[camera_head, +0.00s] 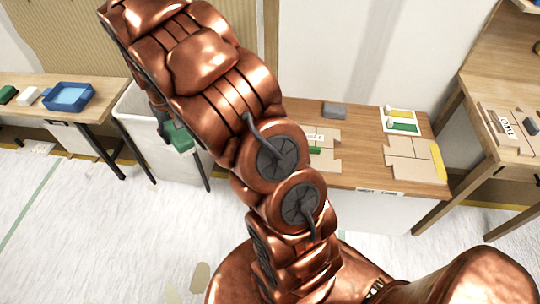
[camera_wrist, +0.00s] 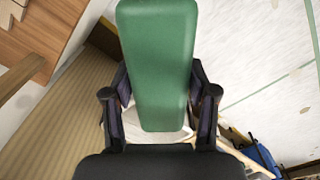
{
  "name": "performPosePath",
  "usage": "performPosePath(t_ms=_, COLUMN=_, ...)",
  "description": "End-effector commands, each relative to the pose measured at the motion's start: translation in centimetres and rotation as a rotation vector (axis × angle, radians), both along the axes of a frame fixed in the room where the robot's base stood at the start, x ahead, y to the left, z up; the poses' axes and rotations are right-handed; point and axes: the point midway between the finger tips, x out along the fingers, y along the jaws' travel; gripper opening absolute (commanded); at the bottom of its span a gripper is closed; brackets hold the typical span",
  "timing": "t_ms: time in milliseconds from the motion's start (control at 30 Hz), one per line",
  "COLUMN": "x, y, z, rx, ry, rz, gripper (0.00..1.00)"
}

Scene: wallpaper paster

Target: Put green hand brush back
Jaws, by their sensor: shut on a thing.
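A green hand brush (camera_wrist: 158,60) is between the two dark fingers of my gripper (camera_wrist: 159,108) in the wrist view, its long flat green face toward the camera. In the head view the green brush (camera_head: 180,138) shows partly behind my copper arm, in front of a white bin. My gripper is shut on it and holds it off the floor. The fingers and the far side of the brush are mostly hidden in the head view.
A left table holds a blue tray (camera_head: 68,96), a white block (camera_head: 28,96) and a green block (camera_head: 7,94). The white bin (camera_head: 133,108) stands beside it. A wooden bench (camera_head: 360,150) with beige panels (camera_head: 412,158) is right of my arm.

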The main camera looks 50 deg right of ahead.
Motion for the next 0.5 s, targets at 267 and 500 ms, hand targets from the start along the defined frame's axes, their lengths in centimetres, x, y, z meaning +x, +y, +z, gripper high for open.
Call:
performPosePath(t_ms=267, x=-4.4, y=-11.3, z=-8.6, rx=0.002, ry=0.002, rz=-0.276, gripper=0.22)
performPosePath(t_ms=500, x=-10.1, y=-19.2, z=-14.9, rx=0.003, ry=0.003, rz=-0.505, gripper=0.22)
